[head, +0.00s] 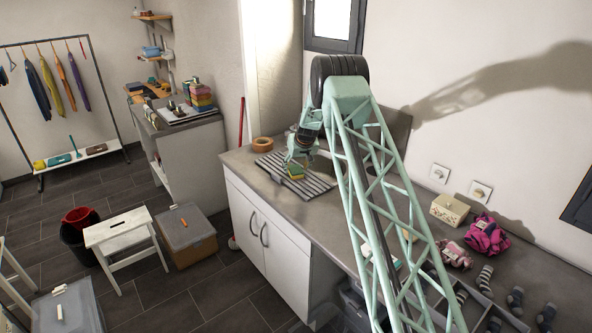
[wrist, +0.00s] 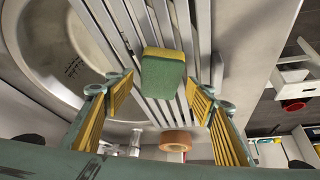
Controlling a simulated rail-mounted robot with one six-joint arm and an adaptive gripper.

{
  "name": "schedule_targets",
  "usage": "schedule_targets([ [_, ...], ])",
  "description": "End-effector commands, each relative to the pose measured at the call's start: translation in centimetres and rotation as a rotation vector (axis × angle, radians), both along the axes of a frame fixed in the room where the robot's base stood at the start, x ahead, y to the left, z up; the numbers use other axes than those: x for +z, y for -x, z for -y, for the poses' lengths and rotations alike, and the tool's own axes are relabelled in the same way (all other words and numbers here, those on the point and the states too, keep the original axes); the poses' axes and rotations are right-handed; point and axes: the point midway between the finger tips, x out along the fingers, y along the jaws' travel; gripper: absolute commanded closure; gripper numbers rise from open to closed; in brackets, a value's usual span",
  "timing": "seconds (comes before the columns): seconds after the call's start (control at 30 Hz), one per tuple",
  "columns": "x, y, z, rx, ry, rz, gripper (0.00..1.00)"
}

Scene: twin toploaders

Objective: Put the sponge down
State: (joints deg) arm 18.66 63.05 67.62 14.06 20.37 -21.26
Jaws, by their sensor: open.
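The sponge (wrist: 163,76), green with a yellow side, appears to rest on the slatted rack (wrist: 107,27) in the wrist view. In the head view the sponge (head: 295,171) shows just below my gripper (head: 297,161), over the striped rack (head: 318,184) on the counter. In the wrist view my gripper (wrist: 161,98) is open. Its yellow-padded fingers stand apart to the left and right, and the sponge lies beyond the gap between them, with space on both sides. The sponge's underside is hidden.
A round basin (wrist: 45,75) lies beside and under the rack in the wrist view. An orange tape roll (head: 262,144) stands on the counter behind the rack. A box (head: 449,208), a pink bag (head: 487,236) and several socks lie farther right.

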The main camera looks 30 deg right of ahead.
Motion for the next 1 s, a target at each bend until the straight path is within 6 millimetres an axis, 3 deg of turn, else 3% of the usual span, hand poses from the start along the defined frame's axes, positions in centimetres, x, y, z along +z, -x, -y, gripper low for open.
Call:
schedule_targets([
  [1.0,8.0,4.6,-0.7,0.0,0.0,0.0,0.5],
])
